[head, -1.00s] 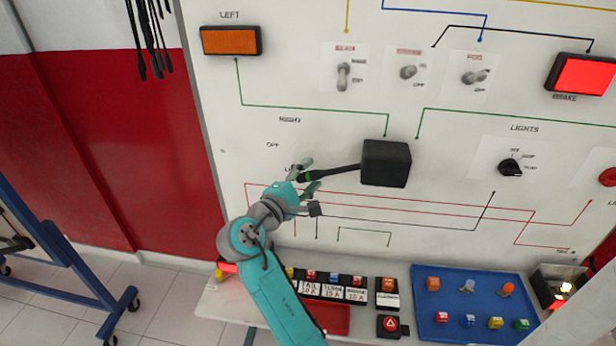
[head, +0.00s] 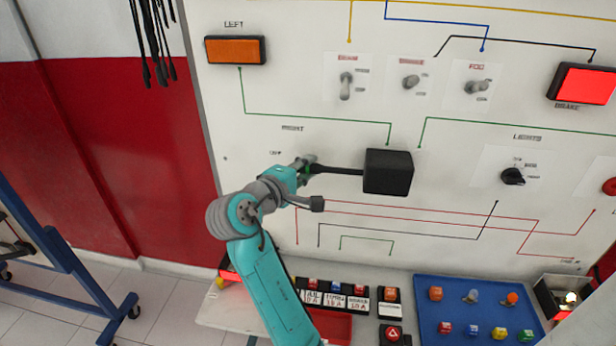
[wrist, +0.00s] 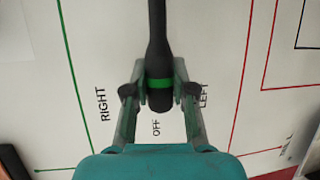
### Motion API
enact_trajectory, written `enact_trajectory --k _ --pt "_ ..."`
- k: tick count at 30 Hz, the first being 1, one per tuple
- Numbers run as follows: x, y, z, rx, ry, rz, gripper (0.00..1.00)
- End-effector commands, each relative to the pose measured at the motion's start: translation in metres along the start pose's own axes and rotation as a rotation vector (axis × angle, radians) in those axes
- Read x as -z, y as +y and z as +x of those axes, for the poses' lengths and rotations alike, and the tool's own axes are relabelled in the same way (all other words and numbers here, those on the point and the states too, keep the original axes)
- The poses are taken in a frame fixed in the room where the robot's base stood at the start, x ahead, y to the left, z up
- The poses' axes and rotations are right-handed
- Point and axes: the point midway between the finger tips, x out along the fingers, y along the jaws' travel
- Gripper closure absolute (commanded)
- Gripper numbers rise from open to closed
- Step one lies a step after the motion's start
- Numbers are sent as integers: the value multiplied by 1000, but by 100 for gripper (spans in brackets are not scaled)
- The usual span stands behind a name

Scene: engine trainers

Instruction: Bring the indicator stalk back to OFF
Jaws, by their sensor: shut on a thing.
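The black indicator stalk (head: 340,171) sticks out leftward from a black box (head: 388,172) on the white panel and lies nearly level. In the wrist view the stalk (wrist: 157,45), with a green band near its tip, points at the OFF label (wrist: 157,127), between RIGHT (wrist: 102,104) and LEFT (wrist: 203,96). My gripper (head: 308,168) is shut on the stalk near its tip. In the wrist view its fingers (wrist: 159,90) stand on both sides of the stalk. In the head view my gripper hides the stalk's tip and the LEFT label.
An orange LEFT lamp (head: 235,50) is above and looks unlit. A lit red brake lamp (head: 582,84) is at upper right. Toggle switches and a lights knob (head: 513,176) are on the panel. A blue tray (head: 430,318) and a row of fuses stand on the shelf below.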

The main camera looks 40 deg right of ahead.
Motion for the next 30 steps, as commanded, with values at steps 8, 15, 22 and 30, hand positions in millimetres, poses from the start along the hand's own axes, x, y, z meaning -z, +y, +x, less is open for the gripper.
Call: enact_trajectory --k 8,15,22,30 --pt "0 0 0 1 0 4 100" --pt "0 0 0 1 0 3 48" --pt "0 0 -2 1 1 3 48" --pt "1 0 -40 0 5 3 48"
